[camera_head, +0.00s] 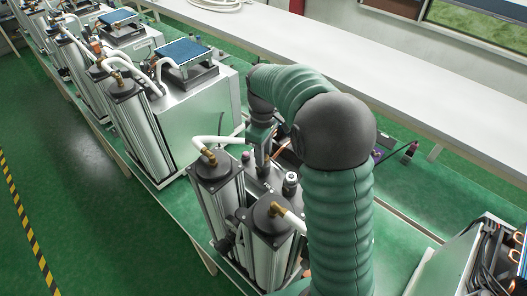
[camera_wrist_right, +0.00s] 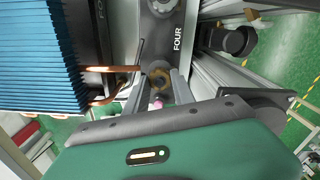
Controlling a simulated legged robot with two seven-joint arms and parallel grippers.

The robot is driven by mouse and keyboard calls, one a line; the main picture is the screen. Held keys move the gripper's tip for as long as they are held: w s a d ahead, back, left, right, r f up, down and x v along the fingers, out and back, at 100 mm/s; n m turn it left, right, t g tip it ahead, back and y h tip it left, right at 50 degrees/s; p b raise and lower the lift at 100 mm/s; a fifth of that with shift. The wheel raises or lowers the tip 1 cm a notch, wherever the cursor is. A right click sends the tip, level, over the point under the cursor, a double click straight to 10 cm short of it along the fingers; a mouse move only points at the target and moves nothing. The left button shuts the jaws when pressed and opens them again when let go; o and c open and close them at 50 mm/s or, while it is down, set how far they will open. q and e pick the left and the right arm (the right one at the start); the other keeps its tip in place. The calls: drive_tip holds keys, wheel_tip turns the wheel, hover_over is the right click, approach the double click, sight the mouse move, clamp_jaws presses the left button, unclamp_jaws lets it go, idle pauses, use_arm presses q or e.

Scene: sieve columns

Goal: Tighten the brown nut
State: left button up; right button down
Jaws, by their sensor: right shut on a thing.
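The brown nut (camera_wrist_right: 160,76) is a small brown ring in the middle of the right wrist view, against a grey part marked "FOUR". My right gripper (camera_wrist_right: 158,88) has its two grey fingers on either side of it and is shut on it. In the head view my right gripper (camera_head: 261,163) points down behind the near columns, and the nut is hidden there. The two grey sieve columns (camera_head: 222,208) have dark caps, brass fittings and white hoses. My left gripper is not in view.
In the right wrist view, a blue finned block (camera_wrist_right: 40,60) with copper pipes (camera_wrist_right: 110,69) is close on the left. A dark round part (camera_wrist_right: 232,40) is at the right. Similar machines (camera_head: 195,110) line the green bench. A long white table (camera_head: 400,85) stands behind.

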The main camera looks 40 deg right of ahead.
drive_tip(key=m, duration=0.5)
drive_tip(key=shift+w+d+r+m+p, duration=0.1)
drive_tip(key=shift+w+r+m+p, duration=0.15)
drive_tip(key=shift+m+p, duration=0.1)
drive_tip(key=m+p, duration=0.1)
drive_tip(key=m, duration=0.4)
drive_tip(key=shift+m, duration=0.25)
drive_tip(key=c, duration=1.4)
unclamp_jaws()
drive_tip(key=shift+c, duration=0.2)
drive_tip(key=o, duration=0.4)
drive_tip(key=shift+f, duration=0.2)
